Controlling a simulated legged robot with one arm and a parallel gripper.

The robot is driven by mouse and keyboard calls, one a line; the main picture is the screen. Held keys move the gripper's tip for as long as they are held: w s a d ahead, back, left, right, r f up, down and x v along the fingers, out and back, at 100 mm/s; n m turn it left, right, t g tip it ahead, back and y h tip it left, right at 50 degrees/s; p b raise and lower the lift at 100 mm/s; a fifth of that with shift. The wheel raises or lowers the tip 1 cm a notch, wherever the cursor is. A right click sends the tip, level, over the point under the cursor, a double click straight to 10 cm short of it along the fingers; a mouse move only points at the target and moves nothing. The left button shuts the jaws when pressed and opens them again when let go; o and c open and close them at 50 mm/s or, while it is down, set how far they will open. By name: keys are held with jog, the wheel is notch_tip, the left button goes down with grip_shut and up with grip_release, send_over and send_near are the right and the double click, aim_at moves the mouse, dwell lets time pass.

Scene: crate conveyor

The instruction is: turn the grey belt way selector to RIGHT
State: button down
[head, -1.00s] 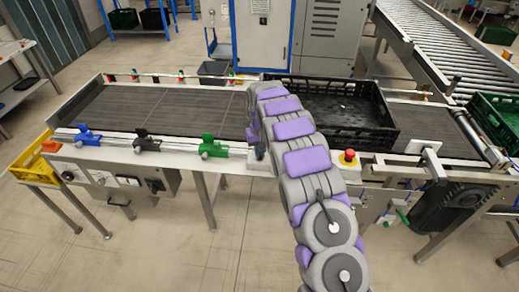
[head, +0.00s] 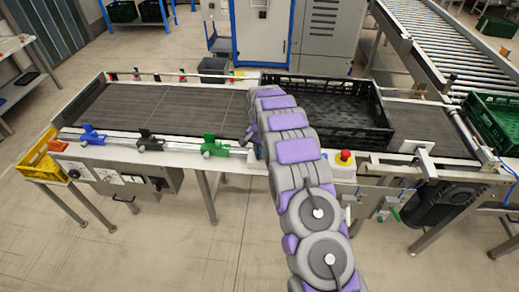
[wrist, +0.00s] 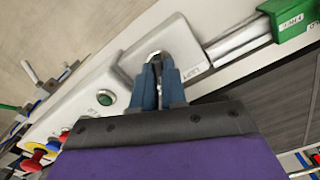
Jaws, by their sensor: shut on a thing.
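My gripper (wrist: 160,82) is in the wrist view with its two blue-grey fingers shut on a small grey part, which I take to be the belt way selector (wrist: 154,56). The fingers hide most of it, so its exact angle cannot be told. It sits on a pale grey housing (wrist: 192,50) with a small label beside the fingers that seems to read LEFT. In the head view my gripper (head: 255,152) is at the front edge of the conveyor, largely behind my arm, and the selector is hidden there.
A green clamp (head: 213,146) is left of my gripper, and a red stop button (head: 344,157) is right of my arm. A black crate (head: 385,128) stands on the belt (head: 150,108) behind.

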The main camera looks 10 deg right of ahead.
jog(key=shift+f+m, duration=0.1)
jog(key=shift+m, duration=0.4)
jog(key=c, duration=1.2)
grip_release()
jog(key=shift+a, duration=0.1)
jog(key=shift+w+r+p, duration=0.1)
jog(key=shift+r+p, duration=0.85)
jog(key=shift+r, duration=7.7)
